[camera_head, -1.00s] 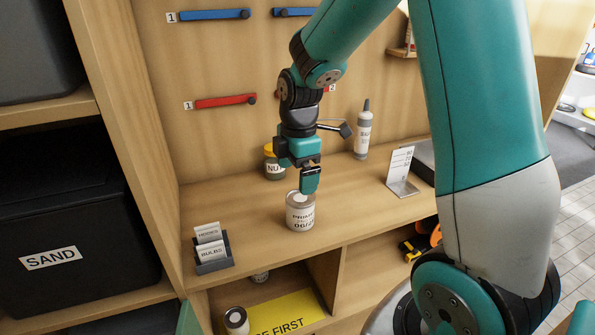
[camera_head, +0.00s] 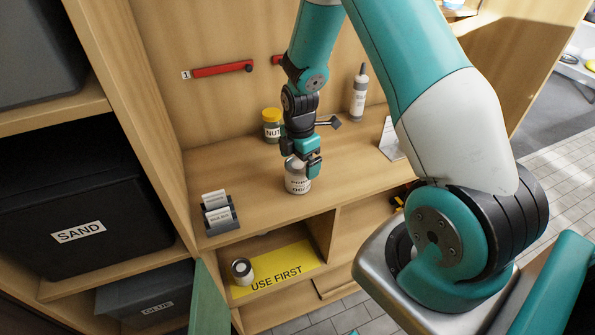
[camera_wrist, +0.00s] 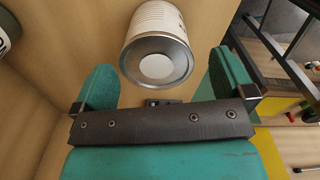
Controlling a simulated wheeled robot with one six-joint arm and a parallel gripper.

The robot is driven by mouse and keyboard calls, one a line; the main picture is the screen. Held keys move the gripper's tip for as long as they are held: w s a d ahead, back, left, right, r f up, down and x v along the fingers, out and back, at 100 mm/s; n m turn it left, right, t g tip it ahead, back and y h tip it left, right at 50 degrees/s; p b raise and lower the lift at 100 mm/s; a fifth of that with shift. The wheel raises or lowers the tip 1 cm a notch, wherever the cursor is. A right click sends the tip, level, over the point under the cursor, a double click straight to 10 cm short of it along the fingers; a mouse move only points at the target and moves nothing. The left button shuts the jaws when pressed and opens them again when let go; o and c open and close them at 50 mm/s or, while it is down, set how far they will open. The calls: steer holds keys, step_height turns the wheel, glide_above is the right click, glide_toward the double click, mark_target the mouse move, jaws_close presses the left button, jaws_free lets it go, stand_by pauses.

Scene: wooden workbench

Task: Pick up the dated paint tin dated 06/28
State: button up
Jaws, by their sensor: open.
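A white paint tin (camera_head: 297,184) with a metal rim stands upright on the workbench top. Its label reads PRIM… with a date starting 06 below, partly hidden and too small to read fully. In the wrist view the tin (camera_wrist: 158,38) shows its round lid just ahead of the palm, between the two fingertips. My gripper (camera_head: 308,168) is open, just over the tin's top, with one finger in front of its upper right side. The wrist view shows a finger of my gripper (camera_wrist: 163,80) on either side, with gaps to the tin.
A yellow-lidded NUT jar (camera_head: 271,126) and a grey-white bottle (camera_head: 358,95) stand behind. A card holder (camera_head: 220,217) is at left, a sign (camera_head: 390,138) at right.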

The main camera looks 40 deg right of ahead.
mark_target(296, 182)
steer(key=shift+w+a+f+p, duration=0.1)
steer(key=shift+f+p, duration=0.7)
steer(key=shift+f, duration=0.6)
steer(key=shift+w+a+f+p, duration=0.1)
steer(key=shift+f+p, duration=0.65)
steer(key=shift+f, duration=0.6)
steer(key=shift+c, duration=0.2)
steer(key=c, duration=1.1)
